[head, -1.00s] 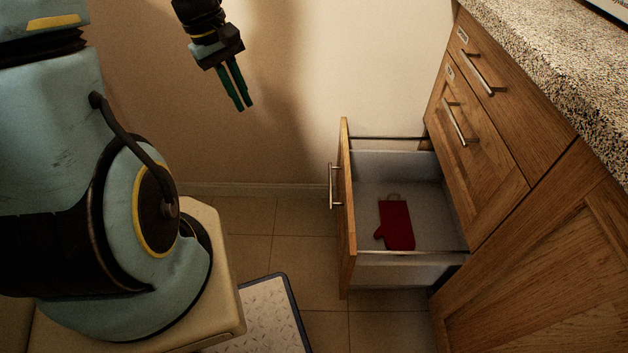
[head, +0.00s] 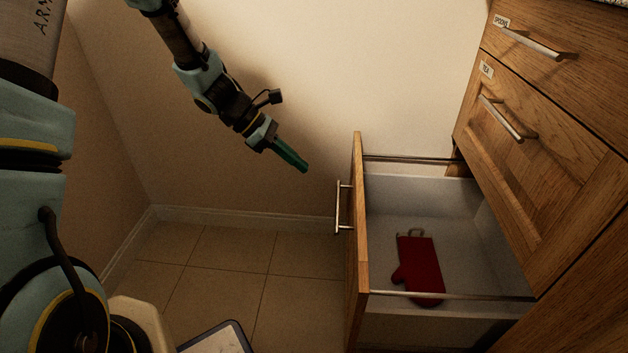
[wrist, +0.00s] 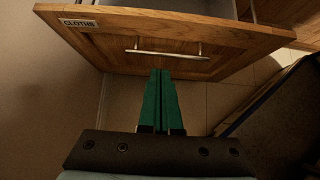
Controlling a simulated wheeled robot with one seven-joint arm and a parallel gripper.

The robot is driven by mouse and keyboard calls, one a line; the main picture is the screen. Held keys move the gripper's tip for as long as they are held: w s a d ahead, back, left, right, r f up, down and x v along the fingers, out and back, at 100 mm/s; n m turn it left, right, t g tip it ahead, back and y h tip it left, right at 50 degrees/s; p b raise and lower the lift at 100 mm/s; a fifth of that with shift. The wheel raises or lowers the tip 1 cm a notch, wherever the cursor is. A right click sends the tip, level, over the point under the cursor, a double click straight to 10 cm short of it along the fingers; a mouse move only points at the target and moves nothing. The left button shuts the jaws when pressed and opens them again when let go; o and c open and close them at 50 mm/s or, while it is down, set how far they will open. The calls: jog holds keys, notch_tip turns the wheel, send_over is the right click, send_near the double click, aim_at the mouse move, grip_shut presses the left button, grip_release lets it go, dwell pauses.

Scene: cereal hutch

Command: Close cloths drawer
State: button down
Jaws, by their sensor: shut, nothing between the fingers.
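The cloths drawer (head: 357,250) is the bottom one and stands pulled well out of the cabinet. Its wooden front has a metal bar handle (head: 341,208), and a red oven mitt (head: 420,262) lies inside. The wrist view shows the drawer front (wrist: 100,45) with a "CLOTHS" label (wrist: 79,23) at its upper left corner. My gripper (head: 304,168) is shut and empty, with green fingers pointing down toward the drawer front from its outer side. In the wrist view the fingertips (wrist: 160,72) appear just below the handle (wrist: 165,54); I cannot tell whether they touch anything.
A wall (head: 330,70) stands behind.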

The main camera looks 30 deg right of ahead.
jog(key=b, duration=0.3)
send_near(337, 199)
jog(key=x, duration=0.5)
jog(key=s+d+b, duration=0.1)
jog(key=s+d, duration=0.1)
jog(key=shift+d+r, duration=0.1)
jog(key=shift+d, duration=0.3)
jog(key=shift+s+d+r, duration=0.15)
jog(key=shift+s+d, duration=0.25)
jog(key=shift+d, duration=0.1)
jog(key=s+d+p, duration=0.9)
jog(key=s+d, duration=1)
jog(key=d, duration=0.4)
jog(key=shift+p, duration=0.4)
